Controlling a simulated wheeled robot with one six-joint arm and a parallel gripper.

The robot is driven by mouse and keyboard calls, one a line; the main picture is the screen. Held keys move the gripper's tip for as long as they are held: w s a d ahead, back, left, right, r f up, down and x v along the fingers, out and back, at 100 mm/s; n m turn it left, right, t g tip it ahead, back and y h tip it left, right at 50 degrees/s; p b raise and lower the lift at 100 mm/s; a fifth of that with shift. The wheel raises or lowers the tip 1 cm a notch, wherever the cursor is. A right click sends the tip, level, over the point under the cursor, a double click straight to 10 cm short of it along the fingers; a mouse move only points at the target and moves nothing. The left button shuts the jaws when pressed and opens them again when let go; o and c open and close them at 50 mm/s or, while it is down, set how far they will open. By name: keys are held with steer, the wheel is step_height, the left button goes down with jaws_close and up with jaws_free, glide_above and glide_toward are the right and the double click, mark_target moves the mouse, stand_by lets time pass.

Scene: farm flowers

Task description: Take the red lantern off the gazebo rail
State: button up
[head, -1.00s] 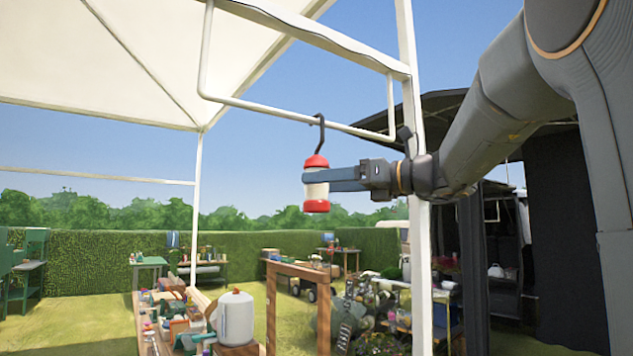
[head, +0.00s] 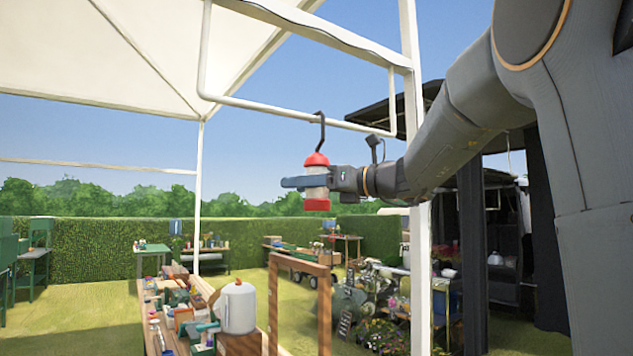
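The red lantern (head: 317,204) has a red cap, a pale body and a red base. It hangs upright from a dark hook (head: 321,128), whose top reaches over the thin white gazebo rail (head: 265,109). My gripper (head: 294,183) comes in from the right at the height of the lantern's body.
A white gazebo post (head: 414,170) stands right of the lantern, close to my arm. Below are a cluttered bench (head: 222,342) with a white container (head: 237,307) and a wooden frame (head: 274,310). The air left of the lantern is clear.

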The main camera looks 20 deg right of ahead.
steer(key=c, duration=0.7)
steer(key=shift+r, duration=0.2)
